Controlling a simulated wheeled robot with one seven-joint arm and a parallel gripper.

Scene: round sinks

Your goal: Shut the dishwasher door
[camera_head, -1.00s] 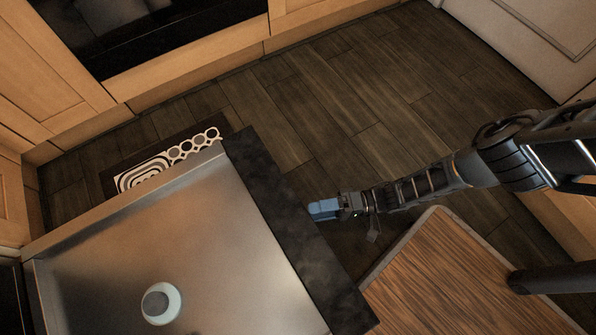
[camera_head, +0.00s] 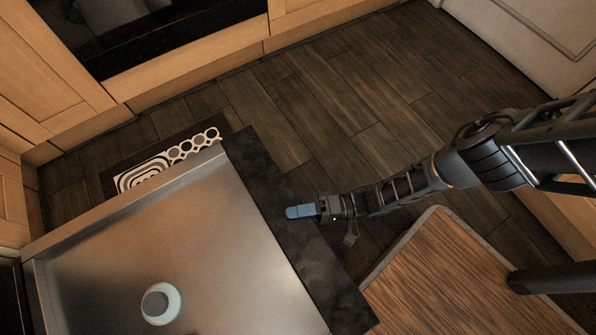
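The dishwasher door (camera_head: 190,240) lies open at the lower left, its metal inner face turned up. A round white fitting (camera_head: 161,303) sits on that face. A dark edge strip (camera_head: 285,235) runs along the door's right side. My gripper (camera_head: 290,212) reaches in from the right, and its blue fingertips overlap the dark strip in the picture. I cannot tell whether it touches the strip or is above it. The fingers look close together, but the gap between them is too small to judge. No held object shows.
A dark mat (camera_head: 165,160) with a white pattern lies on the floor beyond the door. Wooden cabinets and a dark oven front (camera_head: 150,35) line the back. A wooden board-like surface (camera_head: 445,285) is at the lower right. The dark plank floor (camera_head: 340,100) is clear in the middle.

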